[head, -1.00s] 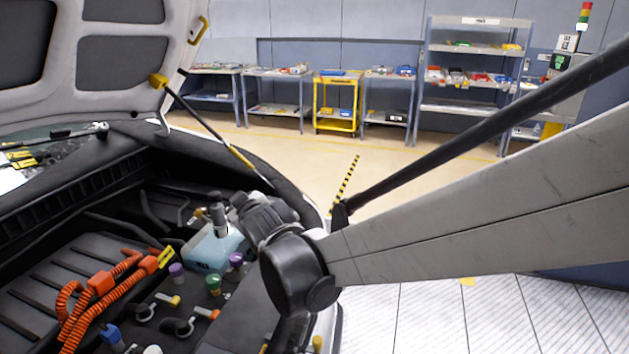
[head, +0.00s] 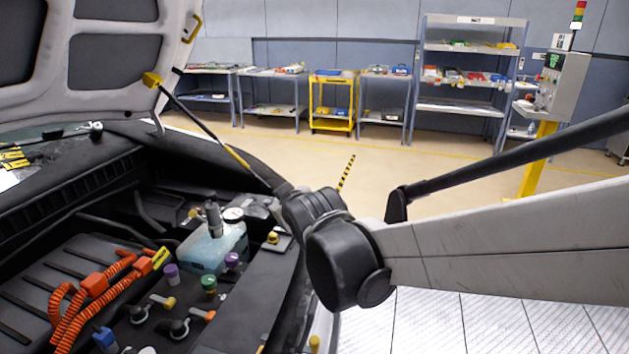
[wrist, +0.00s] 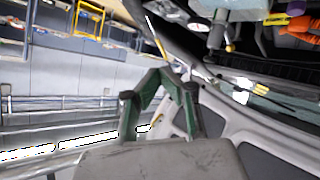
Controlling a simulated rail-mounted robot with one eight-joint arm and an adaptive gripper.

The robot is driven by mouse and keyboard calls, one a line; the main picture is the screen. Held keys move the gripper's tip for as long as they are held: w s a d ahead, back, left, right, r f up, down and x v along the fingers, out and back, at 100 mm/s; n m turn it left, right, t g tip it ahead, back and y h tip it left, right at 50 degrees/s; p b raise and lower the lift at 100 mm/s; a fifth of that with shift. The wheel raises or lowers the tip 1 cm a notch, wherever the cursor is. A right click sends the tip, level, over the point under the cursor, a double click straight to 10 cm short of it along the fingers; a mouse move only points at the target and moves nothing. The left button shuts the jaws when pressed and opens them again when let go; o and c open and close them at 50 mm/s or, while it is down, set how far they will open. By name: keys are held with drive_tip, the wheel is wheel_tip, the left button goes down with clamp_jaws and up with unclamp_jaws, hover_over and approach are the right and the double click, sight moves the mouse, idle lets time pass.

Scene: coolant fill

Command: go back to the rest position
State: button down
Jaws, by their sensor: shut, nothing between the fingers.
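My gripper (wrist: 164,74) shows in the wrist view with its green fingers closed to a point and nothing between them. In the head view my arm comes in from the right, and its dark wrist joint hangs over the right edge of the engine bay; the fingers are hidden there. The pale blue coolant reservoir (head: 203,250) sits in the bay left of my wrist, with a dark grey cylinder (head: 213,219) upright on it. The reservoir also shows at the top of the wrist view (wrist: 240,8), apart from the fingers.
The raised hood (head: 112,98) and its strut (head: 205,123) stand at left, the strut close to my wrist. Orange cables (head: 92,288) and coloured caps fill the bay. Shelves, a yellow cart (head: 332,103) and a control panel (head: 560,85) stand far back. The floor between is clear.

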drive_tip(key=s+d+f+m+g+h, duration=0.1)
drive_tip(key=s+d+m, duration=0.1)
drive_tip(key=s+d, duration=0.5)
drive_tip(key=s+d+m+g+h, duration=0.1)
drive_tip(key=s+d+m+h, duration=0.15)
drive_tip(key=d, duration=0.75)
drive_tip(key=s+d+f+m+g+h, duration=0.1)
drive_tip(key=s+d+m, duration=0.1)
drive_tip(key=s+d, duration=0.55)
drive_tip(key=s+d+f+m+g, duration=0.1)
drive_tip(key=s+d+f+m, duration=0.2)
drive_tip(key=s+d, duration=0.4)
drive_tip(key=shift+s+f+g+h, duration=0.15)
drive_tip(key=shift+s+g+h, duration=0.25)
drive_tip(key=shift+s, duration=0.25)
